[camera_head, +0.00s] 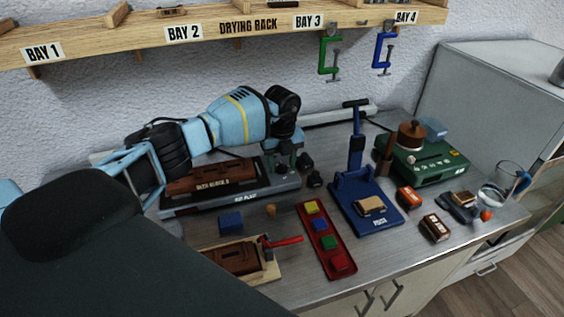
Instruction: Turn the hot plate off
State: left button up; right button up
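The hot plate (284,190) is a flat dark grey slab with a label on its front edge, at the back left of the bench. My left arm reaches in from the left above the block. My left gripper (284,166) points down over the right end of the hot plate. The gap between its fingers is too small to tell. Small black knob-like parts (314,179) show just right of it. Any switch or indicator state is not readable. My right gripper is out of view.
In front lie a blue block (231,222), a wooden tray (273,270) with a red-handled tool and a red tray (309,223) of coloured blocks. A blue press (384,219) and a green appliance (440,170) stand right. A shelf (219,30) with hanging clamps is above.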

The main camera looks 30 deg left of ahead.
aim_at(282, 165)
pick_arm(q)
jog(key=shift+r, duration=3.9)
